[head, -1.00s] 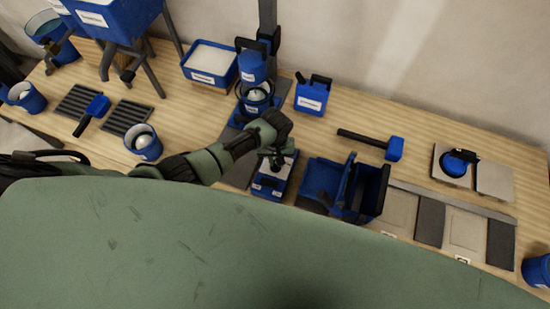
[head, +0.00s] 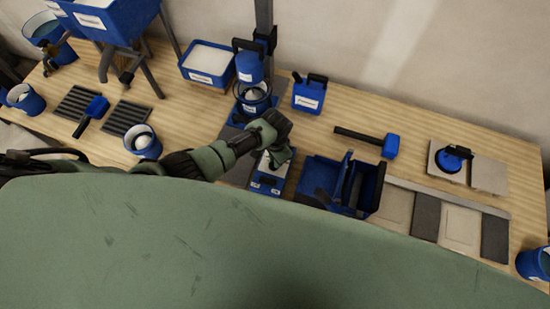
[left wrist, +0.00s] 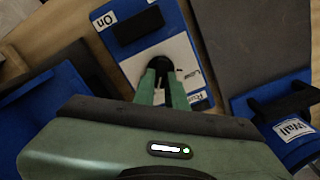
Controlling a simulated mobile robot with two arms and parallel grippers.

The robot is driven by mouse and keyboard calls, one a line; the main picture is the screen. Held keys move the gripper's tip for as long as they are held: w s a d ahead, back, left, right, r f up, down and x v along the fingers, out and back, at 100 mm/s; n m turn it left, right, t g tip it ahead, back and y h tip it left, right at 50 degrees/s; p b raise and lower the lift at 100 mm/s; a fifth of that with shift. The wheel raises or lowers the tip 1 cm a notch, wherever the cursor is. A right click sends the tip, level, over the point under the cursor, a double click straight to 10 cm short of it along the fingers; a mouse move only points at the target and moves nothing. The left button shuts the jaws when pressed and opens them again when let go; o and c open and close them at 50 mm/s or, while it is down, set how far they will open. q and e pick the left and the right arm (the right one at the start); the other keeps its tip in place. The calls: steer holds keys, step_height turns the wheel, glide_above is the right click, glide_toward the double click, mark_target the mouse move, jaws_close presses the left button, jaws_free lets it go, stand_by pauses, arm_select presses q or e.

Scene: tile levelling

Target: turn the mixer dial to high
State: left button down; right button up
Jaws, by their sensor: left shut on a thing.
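The mixer control box (head: 266,188) is a blue box with a pale face, at the middle of the bench's near side. In the left wrist view its pale face (left wrist: 137,68) carries a black round dial (left wrist: 161,65); a "Low" label and a partly covered one sit to its right. My left gripper (left wrist: 161,84) is shut on the dial, its green fingers over it. In the head view the left gripper (head: 275,158) hides the dial, so its setting is unclear. The mixer (head: 249,67) stands behind, over a blue bucket (head: 253,106). My right gripper is not in view.
A blue open caddy (head: 318,177) stands close right of the control box. A bucket (head: 143,143) and grey racks (head: 126,117) are on the left. Bare bench shows between the jug and mallet.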

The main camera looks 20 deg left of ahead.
arm_select(q)
steer(key=m, duration=0.4)
steer(key=shift+s+d+m, duration=0.1)
steer(key=shift+s+m, duration=0.1)
steer(key=shift+m, duration=0.2)
stand_by(0.4)
steer(key=c, duration=1.4)
jaws_free()
steer(key=shift+c, duration=0.2)
steer(key=shift+r+p, duration=0.35)
steer(key=shift+r, duration=3.55)
